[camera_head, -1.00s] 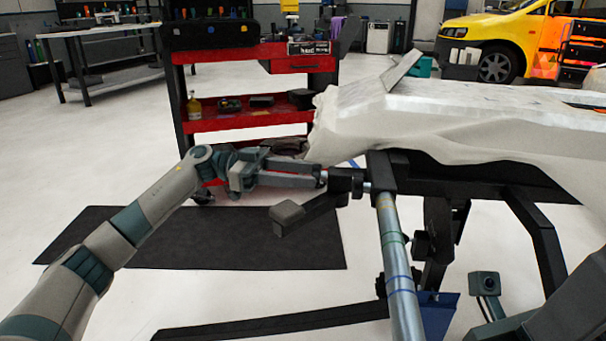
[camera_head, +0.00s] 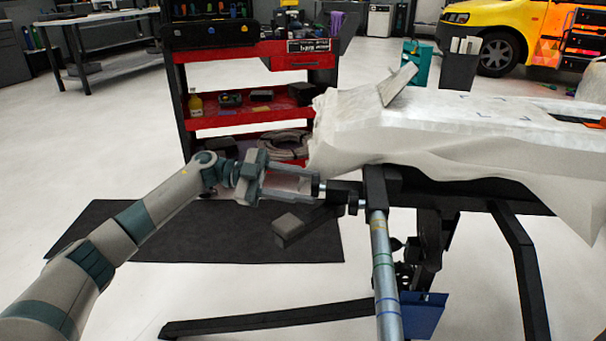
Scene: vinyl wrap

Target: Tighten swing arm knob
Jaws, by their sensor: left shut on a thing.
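My left gripper (camera_head: 319,188) comes in from the left and is shut on the swing arm knob (camera_head: 325,189), which is small and mostly hidden by the fingertips. The knob sits at the left end of the dark swing arm bracket (camera_head: 345,190), beside the top of a silver post (camera_head: 383,260) with coloured rings. A dark arm with a grey end block (camera_head: 288,225) hangs below the gripper. My right gripper is not in view.
A sheet-covered panel (camera_head: 430,140) lies on a black stand (camera_head: 520,260) at the right. A red tool cart (camera_head: 250,120) stands behind my left gripper. A black mat (camera_head: 180,235) lies on the floor, and the white floor at left is open.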

